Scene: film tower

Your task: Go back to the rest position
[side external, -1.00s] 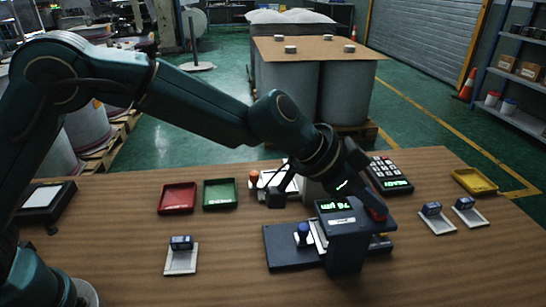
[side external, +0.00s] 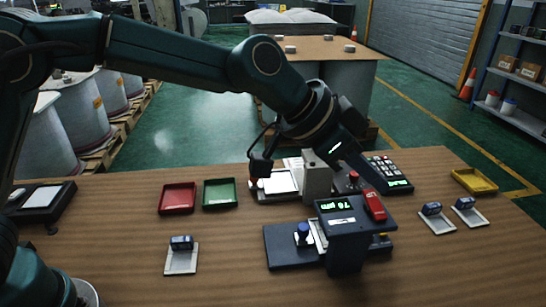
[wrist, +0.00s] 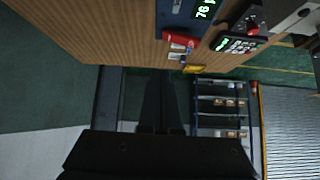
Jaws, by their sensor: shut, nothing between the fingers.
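My gripper (side external: 382,188) is shut and empty. It hangs in the air above and behind the red piece (side external: 374,205) on top of the dark gauge (side external: 345,236), apart from it. The gauge has a green lit display (side external: 335,205) that appears to read 76 µm. In the wrist view my dark fingers (wrist: 161,78) are together, pointing past the table edge toward the floor and shelves. The red piece (wrist: 180,40) and the display (wrist: 204,8) show at the top of that view.
A red tray (side external: 177,198) and a green tray (side external: 220,194) lie at the back left. A keypad device (side external: 388,173) and a grey block (side external: 317,176) stand behind the gauge. Small blocks sit on white trays at right (side external: 438,224) and front left (side external: 180,261). A yellow tray (side external: 474,181) lies far right.

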